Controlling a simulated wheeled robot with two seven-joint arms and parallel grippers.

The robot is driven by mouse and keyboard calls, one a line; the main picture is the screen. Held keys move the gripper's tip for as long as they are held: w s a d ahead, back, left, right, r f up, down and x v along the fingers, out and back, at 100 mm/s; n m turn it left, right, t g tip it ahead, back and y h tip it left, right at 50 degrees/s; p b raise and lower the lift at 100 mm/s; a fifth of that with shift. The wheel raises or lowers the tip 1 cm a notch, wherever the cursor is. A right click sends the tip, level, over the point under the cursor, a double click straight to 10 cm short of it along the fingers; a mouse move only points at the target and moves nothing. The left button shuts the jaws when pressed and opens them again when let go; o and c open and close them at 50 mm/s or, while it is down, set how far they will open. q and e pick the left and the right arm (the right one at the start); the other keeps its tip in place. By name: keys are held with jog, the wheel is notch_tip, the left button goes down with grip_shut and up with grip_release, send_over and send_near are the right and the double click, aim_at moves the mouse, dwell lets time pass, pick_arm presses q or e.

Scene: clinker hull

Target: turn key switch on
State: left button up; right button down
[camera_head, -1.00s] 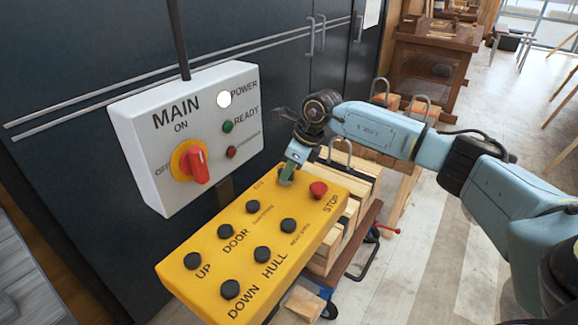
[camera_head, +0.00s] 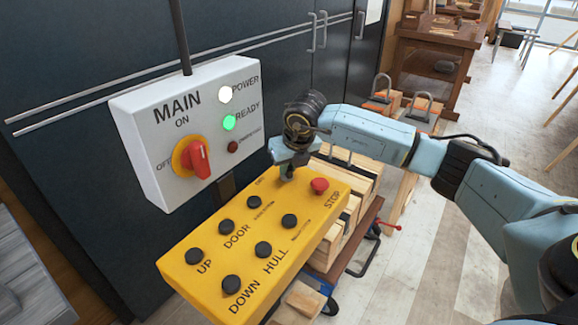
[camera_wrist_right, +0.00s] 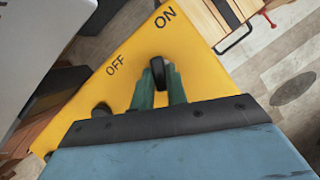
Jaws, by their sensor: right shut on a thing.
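The yellow control box (camera_head: 215,270) stands tilted below the white MAIN panel. The key switch (camera_wrist_right: 157,68) is a small black key at the box's far end, seen in the right wrist view between OFF and ON labels. My right gripper (camera_head: 287,174) is shut on it from above, with a green finger on each side. The key points up in that view, roughly toward the ON label. In the head view the gripper hides the key. My left gripper is not in view.
The white MAIN panel (camera_head: 158,178) has a red rotary switch (camera_head: 197,160), a white POWER lamp and a lit green READY lamp (camera_head: 229,122). A red STOP button (camera_head: 319,186) sits close to my right gripper. Several black buttons cover the box. Stacked timber stands behind it.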

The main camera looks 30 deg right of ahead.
jog(key=shift+m, duration=0.3)
jog(key=c, duration=1.4)
grip_release()
jog(key=v, duration=1.3)
jog(key=shift+a+r+b, duration=0.2)
jog(key=shift+b, duration=0.15)
